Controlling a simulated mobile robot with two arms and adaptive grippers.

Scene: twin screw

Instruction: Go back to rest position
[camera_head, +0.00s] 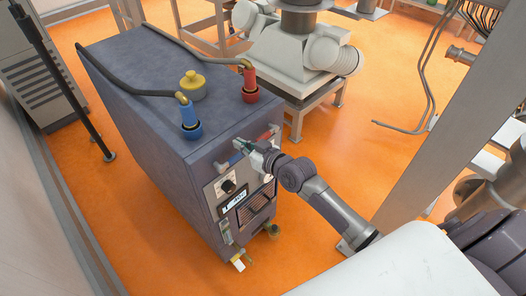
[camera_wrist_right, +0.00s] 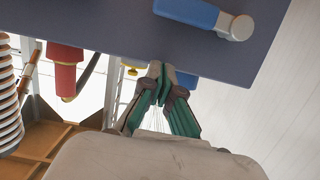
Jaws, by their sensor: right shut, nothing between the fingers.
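My right gripper (camera_head: 243,146) is at the front upper edge of the grey-blue machine cabinet (camera_head: 130,85), close to its blue and red handles. In the right wrist view its green-padded fingers (camera_wrist_right: 160,74) are shut together with nothing between them. A blue handle with a silver end (camera_wrist_right: 198,14) is on the dark panel, apart from the fingertips. In the head view the red handle (camera_head: 268,133) is just right of the gripper. I cannot tell in the head view whether the gripper touches the cabinet. My left gripper is not in view.
The cabinet top carries a blue fitting (camera_head: 190,122), a red fitting (camera_head: 250,84), a yellow cap (camera_head: 192,86) and hoses. A white machine (camera_head: 290,55) stands behind. A metal post (camera_head: 460,100) rises at right. Orange floor (camera_head: 350,135) is clear between them.

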